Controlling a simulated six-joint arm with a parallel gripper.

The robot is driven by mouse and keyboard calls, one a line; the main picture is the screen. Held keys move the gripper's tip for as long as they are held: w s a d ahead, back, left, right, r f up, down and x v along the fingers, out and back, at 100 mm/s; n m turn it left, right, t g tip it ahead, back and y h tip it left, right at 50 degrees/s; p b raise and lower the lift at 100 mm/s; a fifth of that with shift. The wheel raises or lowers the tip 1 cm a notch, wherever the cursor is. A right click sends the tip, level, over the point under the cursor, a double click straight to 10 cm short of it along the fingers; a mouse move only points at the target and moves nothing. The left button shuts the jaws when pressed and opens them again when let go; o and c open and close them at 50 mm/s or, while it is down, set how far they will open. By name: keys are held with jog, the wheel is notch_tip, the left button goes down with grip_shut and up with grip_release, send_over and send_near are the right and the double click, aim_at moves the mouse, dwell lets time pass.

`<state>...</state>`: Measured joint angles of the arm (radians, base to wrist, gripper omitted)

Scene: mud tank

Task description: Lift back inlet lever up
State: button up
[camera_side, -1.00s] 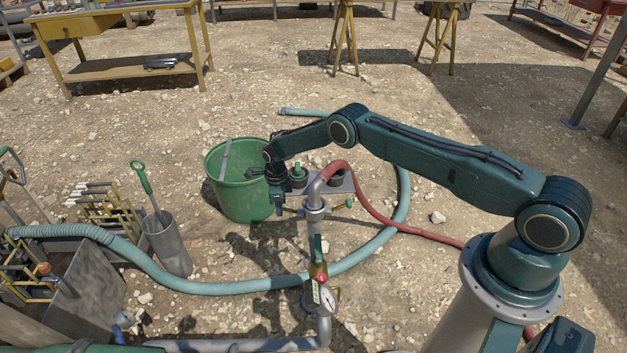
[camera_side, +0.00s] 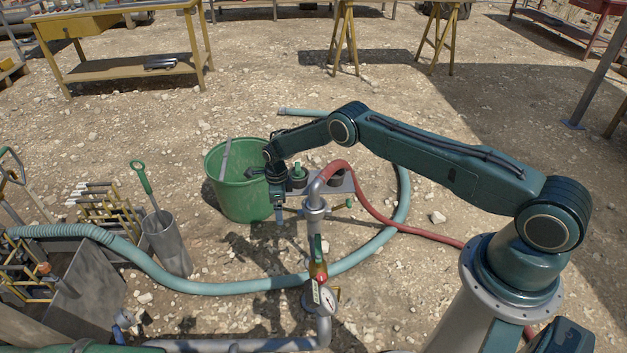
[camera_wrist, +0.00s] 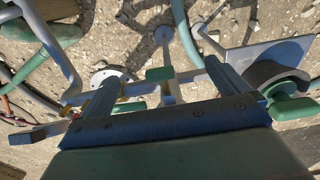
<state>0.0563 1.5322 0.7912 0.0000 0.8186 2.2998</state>
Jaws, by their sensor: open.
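My gripper (camera_wrist: 162,70) is open, its two fingers wide apart and nothing held between them. In the side view my gripper (camera_side: 279,213) points down beside the green bucket, left of the upright grey pipe. In the wrist view a small green lever grip (camera_wrist: 160,74) shows between the fingertips, apart from both; I cannot tell its depth. In the side view a thin lever with a green end (camera_side: 348,204) sticks out right of the pipe. I cannot tell for sure which one is the back inlet lever. My wrist hides part of the pipework.
The green bucket (camera_side: 235,195) stands close left of my gripper. The grey pipe (camera_side: 315,225) carries a red hose (camera_side: 385,217), a brass valve with a green handle (camera_side: 318,250) and a gauge (camera_side: 327,300). A teal hose (camera_side: 220,287) curves over the gravel.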

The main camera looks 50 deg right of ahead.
jog(key=shift+r, duration=3.9)
jog(key=shift+r, duration=0.1)
